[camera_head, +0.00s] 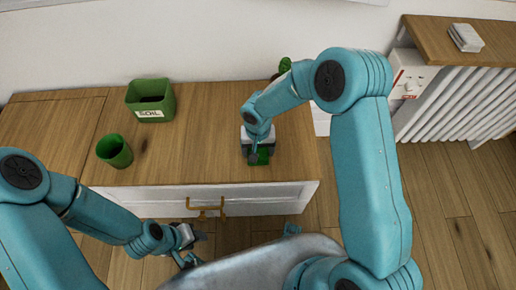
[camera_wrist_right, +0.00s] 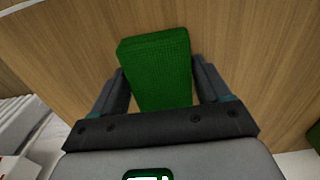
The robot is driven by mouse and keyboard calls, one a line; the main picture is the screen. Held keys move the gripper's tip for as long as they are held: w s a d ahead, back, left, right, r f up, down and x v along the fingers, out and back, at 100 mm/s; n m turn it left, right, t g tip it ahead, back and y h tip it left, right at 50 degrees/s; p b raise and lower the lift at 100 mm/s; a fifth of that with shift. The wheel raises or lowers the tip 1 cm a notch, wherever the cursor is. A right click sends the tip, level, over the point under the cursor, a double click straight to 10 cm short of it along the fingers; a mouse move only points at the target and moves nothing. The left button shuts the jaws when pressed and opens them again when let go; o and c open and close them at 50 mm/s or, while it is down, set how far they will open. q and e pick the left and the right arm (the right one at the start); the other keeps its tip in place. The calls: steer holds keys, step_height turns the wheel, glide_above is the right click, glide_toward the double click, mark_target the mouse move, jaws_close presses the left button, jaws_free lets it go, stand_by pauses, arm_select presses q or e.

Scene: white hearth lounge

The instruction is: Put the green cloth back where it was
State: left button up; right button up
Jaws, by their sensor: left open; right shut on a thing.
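The green cloth (camera_head: 260,157) is a small folded block over the wooden cabinet top (camera_head: 215,150), near its front right part. My right gripper (camera_head: 257,152) is shut on it from above. In the right wrist view the cloth (camera_wrist_right: 158,65) sits between the two fingers, with wood behind it. I cannot tell whether the cloth touches the wood. My left gripper (camera_head: 192,247) is open and empty, low in front of the cabinet, below the brass handle (camera_head: 205,207).
A green bin (camera_head: 150,100) with a white label and a green cup (camera_head: 115,151) stand on the cabinet's left half. A green item (camera_head: 284,65) is partly hidden behind my right arm. A white radiator (camera_head: 455,105) stands right, under a wooden shelf (camera_head: 430,38) with a white folded stack (camera_head: 466,37).

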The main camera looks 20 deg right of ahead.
steer(key=shift+f, duration=0.2)
steer(key=o, duration=1)
steer(key=shift+r, duration=0.3)
step_height(320, 180, up, 12)
steer(key=p, duration=0.3)
steer(key=shift+f, duration=0.1)
